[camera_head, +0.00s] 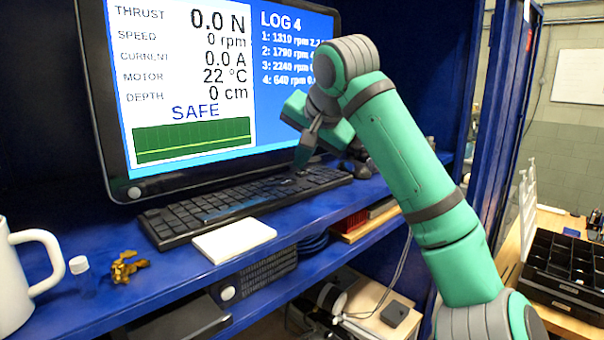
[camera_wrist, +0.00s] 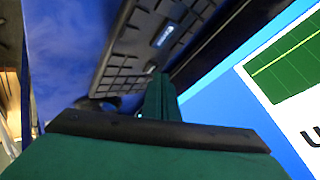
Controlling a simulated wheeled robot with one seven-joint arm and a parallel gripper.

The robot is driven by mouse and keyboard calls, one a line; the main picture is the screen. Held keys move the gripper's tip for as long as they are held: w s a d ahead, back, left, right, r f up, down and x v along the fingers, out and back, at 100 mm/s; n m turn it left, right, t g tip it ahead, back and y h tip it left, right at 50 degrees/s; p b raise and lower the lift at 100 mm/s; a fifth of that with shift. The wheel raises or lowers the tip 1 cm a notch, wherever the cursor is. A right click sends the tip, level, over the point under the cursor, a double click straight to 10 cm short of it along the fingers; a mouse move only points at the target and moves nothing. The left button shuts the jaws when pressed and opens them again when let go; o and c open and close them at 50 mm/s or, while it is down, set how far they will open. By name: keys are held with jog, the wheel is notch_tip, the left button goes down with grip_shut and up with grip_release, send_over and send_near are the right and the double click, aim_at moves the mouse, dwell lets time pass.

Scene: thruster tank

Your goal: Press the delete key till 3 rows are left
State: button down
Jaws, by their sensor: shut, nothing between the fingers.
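The black keyboard (camera_head: 230,203) lies on the blue shelf below the monitor. The monitor (camera_head: 200,70) shows LOG 4 at its right with rows numbered 1 to 4, and SAFE at its left. My gripper (camera_head: 303,158) is shut and empty, its tips pointing down at the right part of the keyboard. Whether the tips touch a key cannot be told. In the wrist view the shut fingers (camera_wrist: 160,90) reach toward the end of the keyboard (camera_wrist: 155,45). The key under the tips is hidden.
A white pad (camera_head: 234,240) lies in front of the keyboard. A white mug (camera_head: 22,270), a small white-capped bottle (camera_head: 80,268) and a brass-coloured piece (camera_head: 126,267) stand on the shelf at the left. A black divided tray (camera_head: 565,265) is at the far right.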

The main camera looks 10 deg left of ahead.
jog(key=shift+w+f, duration=0.15)
dwell(0.3)
jog(key=shift+a+f, duration=0.1)
jog(key=shift+d+f, duration=0.15)
jog(key=shift+d, duration=0.1)
jog(key=shift+a, duration=0.15)
dwell(0.4)
jog(key=shift+r, duration=0.8)
